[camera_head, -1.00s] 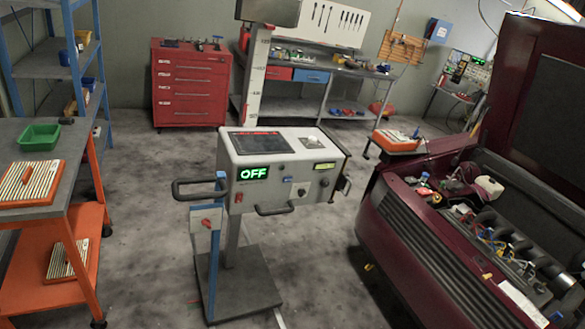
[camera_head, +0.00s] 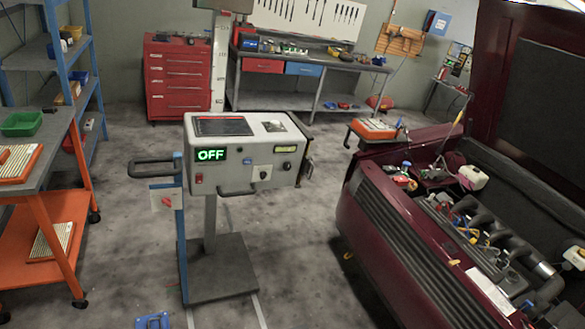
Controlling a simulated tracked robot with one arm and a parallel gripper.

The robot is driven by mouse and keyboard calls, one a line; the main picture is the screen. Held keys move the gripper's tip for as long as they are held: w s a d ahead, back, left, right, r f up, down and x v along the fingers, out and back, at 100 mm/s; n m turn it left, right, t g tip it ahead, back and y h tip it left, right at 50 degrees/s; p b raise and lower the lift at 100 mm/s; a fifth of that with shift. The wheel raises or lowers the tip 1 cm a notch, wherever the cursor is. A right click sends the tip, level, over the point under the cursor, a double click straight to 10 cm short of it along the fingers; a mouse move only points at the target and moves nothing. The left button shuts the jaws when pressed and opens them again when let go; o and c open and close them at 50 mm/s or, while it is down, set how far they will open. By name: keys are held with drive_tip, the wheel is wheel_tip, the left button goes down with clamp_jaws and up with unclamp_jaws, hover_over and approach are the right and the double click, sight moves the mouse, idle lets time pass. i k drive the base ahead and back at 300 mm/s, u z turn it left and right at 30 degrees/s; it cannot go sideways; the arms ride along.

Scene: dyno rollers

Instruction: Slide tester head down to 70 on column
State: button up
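The tester head (camera_head: 245,160) is a light grey box on a wheel-less stand in the middle of the view, with a dark top panel and a green display reading OFF. A black handle (camera_head: 152,169) sticks out at its left, and another sits under its front. The column (camera_head: 220,65) rises behind it as a pale post with scale marks too small to read. A blue upright (camera_head: 181,230) with a small red part stands at the left front. The dark base plate (camera_head: 222,285) rests on the floor. My gripper is not in view.
A dark red car (camera_head: 400,240) with its hood open fills the right side. An orange-and-grey bench (camera_head: 45,215) and blue shelves (camera_head: 75,60) stand at the left. A red tool cabinet (camera_head: 178,80) and a workbench (camera_head: 300,75) are at the back. Floor in front of the stand is mostly clear.

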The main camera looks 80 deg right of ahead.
sight(216, 136)
drive_tip(key=u, duration=0.05)
drive_tip(key=k, duration=0.6)
drive_tip(key=z, duration=1.6)
drive_tip(key=i, duration=1)
drive_tip(key=z, duration=0.05)
drive_tip(key=k, duration=0.5)
drive_tip(key=u, duration=0.45)
drive_tip(key=i, duration=1.05)
drive_tip(key=z, duration=0.15)
